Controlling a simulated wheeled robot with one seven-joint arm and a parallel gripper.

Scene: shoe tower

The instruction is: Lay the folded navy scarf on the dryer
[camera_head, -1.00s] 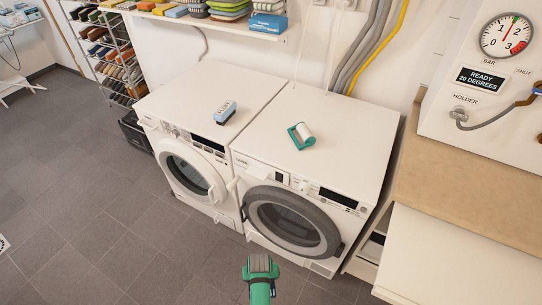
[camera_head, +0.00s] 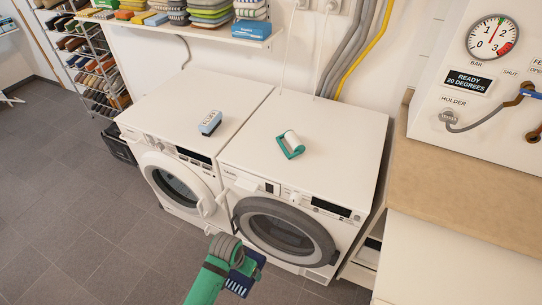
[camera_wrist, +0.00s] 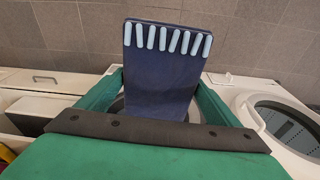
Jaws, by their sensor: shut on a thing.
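The folded navy scarf (camera_head: 245,276) has a row of pale blue fringe at one end, seen clearly in the wrist view (camera_wrist: 165,60). My gripper (camera_head: 236,262) is shut on it and holds it in front of the machines, below their tops. In the wrist view my gripper's green fingers (camera_wrist: 158,100) are at both sides of the scarf. Two white front-loading machines stand side by side: a left one with a white door ring (camera_head: 160,100) and a right one with a grey door ring (camera_head: 335,135). I cannot read which is the dryer.
A blue-and-white object (camera_head: 210,122) lies on the left machine, and a teal-and-white roller (camera_head: 290,144) on the right one. Much of both tops is bare. A wall shelf (camera_head: 200,32) with folded cloths hangs behind. A tan counter (camera_head: 470,195) stands at the right.

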